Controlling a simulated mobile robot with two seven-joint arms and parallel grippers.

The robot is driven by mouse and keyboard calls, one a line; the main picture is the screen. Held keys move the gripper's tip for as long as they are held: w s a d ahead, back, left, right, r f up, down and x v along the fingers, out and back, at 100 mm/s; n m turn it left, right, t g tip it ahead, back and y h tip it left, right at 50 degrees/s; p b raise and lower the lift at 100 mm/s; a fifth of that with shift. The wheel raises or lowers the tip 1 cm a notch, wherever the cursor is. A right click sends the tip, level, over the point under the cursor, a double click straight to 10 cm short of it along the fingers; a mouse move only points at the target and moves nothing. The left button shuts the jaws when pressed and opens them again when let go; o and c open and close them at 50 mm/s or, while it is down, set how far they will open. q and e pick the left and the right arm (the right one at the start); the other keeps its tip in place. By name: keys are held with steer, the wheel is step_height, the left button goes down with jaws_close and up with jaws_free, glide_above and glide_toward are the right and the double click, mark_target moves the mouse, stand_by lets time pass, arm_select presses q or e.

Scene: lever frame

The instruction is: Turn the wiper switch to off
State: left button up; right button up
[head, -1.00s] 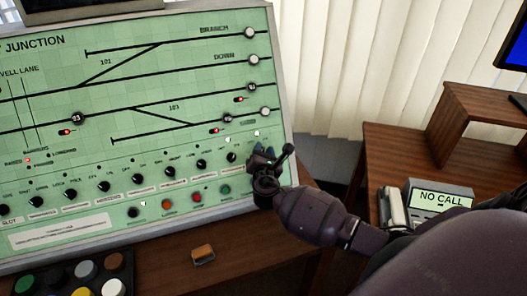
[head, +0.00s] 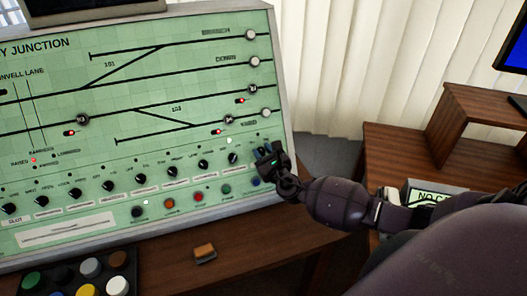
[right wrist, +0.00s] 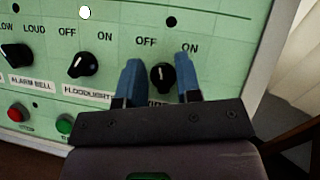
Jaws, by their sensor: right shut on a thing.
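The wiper switch (right wrist: 162,77) is a small black rotary knob on the green panel. In the right wrist view, OFF is marked to its upper left and ON to its upper right. Its pale pointer mark is towards the top; its exact setting is hard to tell. My right gripper (right wrist: 159,80) has its blue fingers on either side of the knob and is shut on it. In the head view my right gripper (head: 264,153) is at the panel's lower right edge and hides the knob. My left gripper is not in view.
The floodlight knob (right wrist: 83,64) is just left of the gripper, with a green button (right wrist: 65,124) below. The signal panel (head: 150,90) has several more knobs. An orange-brown block (head: 205,252) and a button box (head: 82,272) are on the desk. A wooden side desk (head: 400,150) stands at right.

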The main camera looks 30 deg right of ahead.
steer(key=shift+n+g+y, duration=0.3)
steer(key=shift+n+y, duration=1.3)
steer(key=shift+n, duration=0.9)
steer(key=o, duration=0.6)
steer(key=shift+c, duration=0.2)
steer(key=shift+s, duration=0.1)
steer(key=s, duration=1)
steer(key=shift+s+d, duration=0.3)
steer(key=shift+d, duration=0.05)
